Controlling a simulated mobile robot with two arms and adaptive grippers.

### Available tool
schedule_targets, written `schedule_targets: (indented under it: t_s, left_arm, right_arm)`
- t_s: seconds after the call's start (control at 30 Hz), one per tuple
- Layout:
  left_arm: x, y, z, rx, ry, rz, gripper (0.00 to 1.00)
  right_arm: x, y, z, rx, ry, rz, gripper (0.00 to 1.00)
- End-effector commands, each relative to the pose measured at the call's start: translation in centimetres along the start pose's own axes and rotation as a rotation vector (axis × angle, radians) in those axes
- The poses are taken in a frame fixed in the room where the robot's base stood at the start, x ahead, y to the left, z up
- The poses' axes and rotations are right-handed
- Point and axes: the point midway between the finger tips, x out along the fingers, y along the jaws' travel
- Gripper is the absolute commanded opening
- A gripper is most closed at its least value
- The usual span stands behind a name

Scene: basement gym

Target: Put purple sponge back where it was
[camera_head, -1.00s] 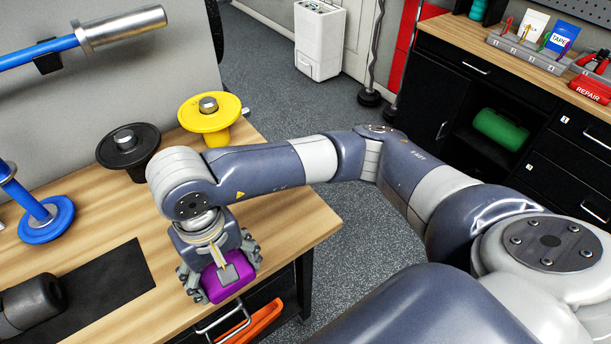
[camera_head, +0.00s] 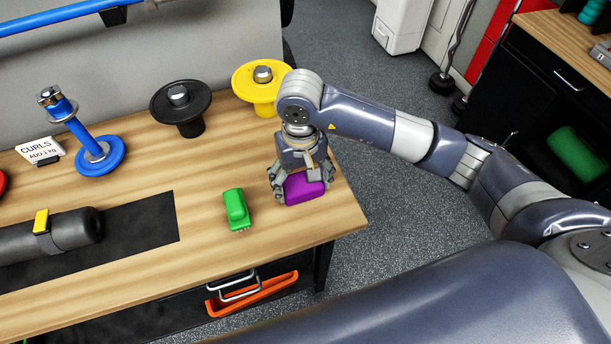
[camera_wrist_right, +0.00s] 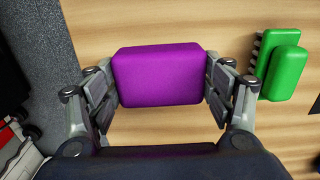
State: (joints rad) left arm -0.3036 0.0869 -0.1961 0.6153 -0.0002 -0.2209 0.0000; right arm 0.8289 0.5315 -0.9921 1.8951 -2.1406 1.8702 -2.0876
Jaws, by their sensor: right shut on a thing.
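The purple sponge (camera_head: 308,190) is a rounded block in my right gripper (camera_head: 298,188), over the right end of the wooden bench in the head view. In the right wrist view, the sponge (camera_wrist_right: 157,76) sits between the two fingers of the gripper (camera_wrist_right: 160,92), which are shut on its sides. Wood shows around it; whether its underside touches the bench I cannot tell. A green brush (camera_head: 236,208) lies on the bench just left of the sponge, apart from it; the brush (camera_wrist_right: 284,70) is at the right in the wrist view. My left gripper is out of view.
A yellow-topped stand (camera_head: 258,82) and a black one (camera_head: 181,100) are behind the gripper. A blue stand (camera_head: 98,155), a CURLS card (camera_head: 40,150) and a dark roller (camera_head: 50,236) on a black mat (camera_head: 140,228) are left. The bench's front right corner is clear.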

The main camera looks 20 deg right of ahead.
Motion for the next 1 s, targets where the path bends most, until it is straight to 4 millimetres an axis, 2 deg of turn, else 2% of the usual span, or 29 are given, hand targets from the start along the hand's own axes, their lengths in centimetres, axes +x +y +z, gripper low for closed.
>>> schedule_targets:
  t_s: [0.1, 0.23, 0.43, 0.53, 0.9, 0.93, 1.0]
  left_arm:
    - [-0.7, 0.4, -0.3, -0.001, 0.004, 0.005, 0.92]
    - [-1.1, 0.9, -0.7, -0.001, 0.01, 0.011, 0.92]
    - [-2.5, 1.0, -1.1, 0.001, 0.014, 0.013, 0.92]
    - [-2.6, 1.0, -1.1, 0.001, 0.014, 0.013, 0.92]
    - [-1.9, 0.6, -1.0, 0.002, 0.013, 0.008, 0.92]
    - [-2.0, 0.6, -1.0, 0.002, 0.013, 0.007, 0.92]
    - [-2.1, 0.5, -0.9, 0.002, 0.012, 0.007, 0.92]
  right_arm:
    - [0.0, 1.0, -1.0, 0.002, -0.002, -0.001, 0.55]
    - [0.5, 1.3, -1.3, 0.0, -0.003, -0.001, 0.55]
    - [2.9, 1.2, -1.2, 0.0, -0.004, -0.003, 0.55]
    - [3.6, 1.3, -1.3, -0.001, -0.001, -0.002, 0.55]
    - [4.1, 1.3, -1.3, -0.002, 0.001, -0.001, 0.55]
    - [4.1, 1.3, -1.3, -0.002, 0.0, -0.001, 0.77]
    - [4.0, 1.3, -1.3, -0.001, 0.0, -0.002, 0.92]
